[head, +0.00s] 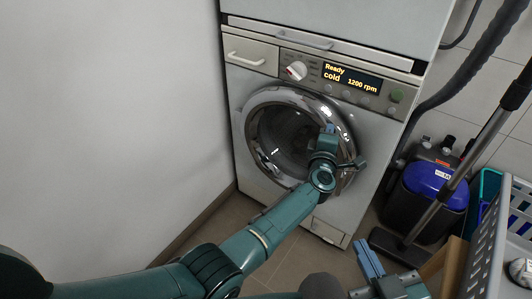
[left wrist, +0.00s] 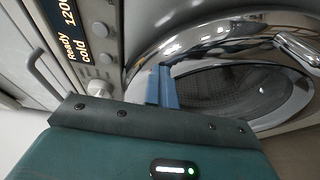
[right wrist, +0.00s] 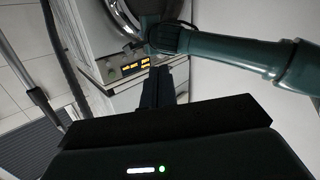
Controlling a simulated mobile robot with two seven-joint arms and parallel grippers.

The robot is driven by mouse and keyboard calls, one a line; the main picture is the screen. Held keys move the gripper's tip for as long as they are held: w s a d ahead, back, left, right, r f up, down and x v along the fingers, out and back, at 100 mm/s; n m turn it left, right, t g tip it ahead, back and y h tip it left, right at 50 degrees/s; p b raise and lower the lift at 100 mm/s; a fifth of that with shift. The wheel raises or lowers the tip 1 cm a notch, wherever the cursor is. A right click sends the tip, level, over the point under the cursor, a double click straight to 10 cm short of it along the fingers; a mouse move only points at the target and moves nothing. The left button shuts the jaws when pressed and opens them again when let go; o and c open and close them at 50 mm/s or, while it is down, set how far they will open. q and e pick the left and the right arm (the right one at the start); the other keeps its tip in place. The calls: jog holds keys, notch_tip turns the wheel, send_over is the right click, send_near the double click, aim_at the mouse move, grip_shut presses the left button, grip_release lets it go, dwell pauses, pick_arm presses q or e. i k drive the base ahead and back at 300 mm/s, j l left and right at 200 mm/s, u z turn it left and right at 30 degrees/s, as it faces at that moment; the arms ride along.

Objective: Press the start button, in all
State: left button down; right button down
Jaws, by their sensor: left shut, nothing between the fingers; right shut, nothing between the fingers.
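The washing machine (head: 220,120) stands against the wall with its round door (head: 262,140) shut. Its lit display (head: 350,78) reads "Ready cold 1200 rpm" and also shows in the right wrist view (right wrist: 133,66). A round green button (head: 396,97) sits at the right end of the control panel; I take it for the start button. My left gripper (head: 328,130) is shut and empty in front of the door's right part, below and left of that button; its blue fingers show in the left wrist view (left wrist: 162,88). My right gripper (head: 367,258) is shut and empty, low in front of the machine.
A dial (head: 295,70) and a drawer (head: 250,54) are left of the display. Small grey buttons line the panel below it. At the right stand a blue and black vacuum cleaner (head: 436,190) with its tube and a grey basket (head: 490,245). A white wall (head: 110,120) bounds the left.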

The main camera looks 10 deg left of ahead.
aim_at(397, 94)
jog(key=k+j, duration=0.1)
jog(key=k, duration=0.8)
